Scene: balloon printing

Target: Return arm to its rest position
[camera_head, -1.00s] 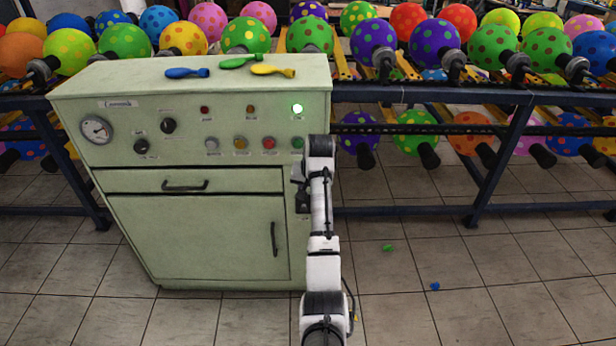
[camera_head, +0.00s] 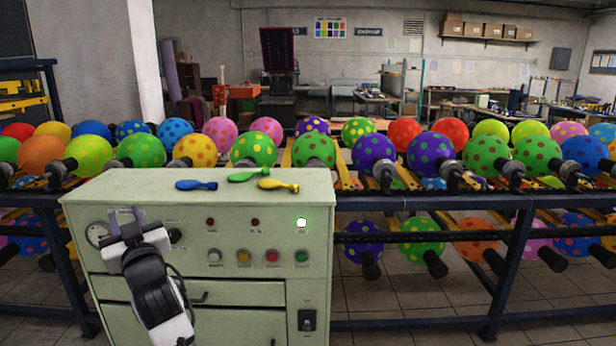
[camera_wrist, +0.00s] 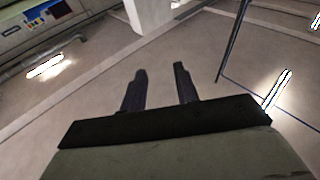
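My gripper (camera_head: 126,218) is raised in front of the upper left of the green control cabinet (camera_head: 262,205). In the wrist view its two dark fingers (camera_wrist: 160,70) stand apart with nothing between them. My arm comes up from below and hides part of the cabinet's left front, including some of the gauge and knob area. The gripper looks clear of the balloons on top of the cabinet, and I cannot tell its exact distance from the cabinet front.
Blue (camera_head: 196,185), green (camera_head: 248,174) and yellow (camera_head: 278,185) uninflated balloons lie on the cabinet top. Racks of dotted balloons (camera_head: 430,152) extend behind and to both sides. Tiled floor (camera_head: 385,296) shows at lower right.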

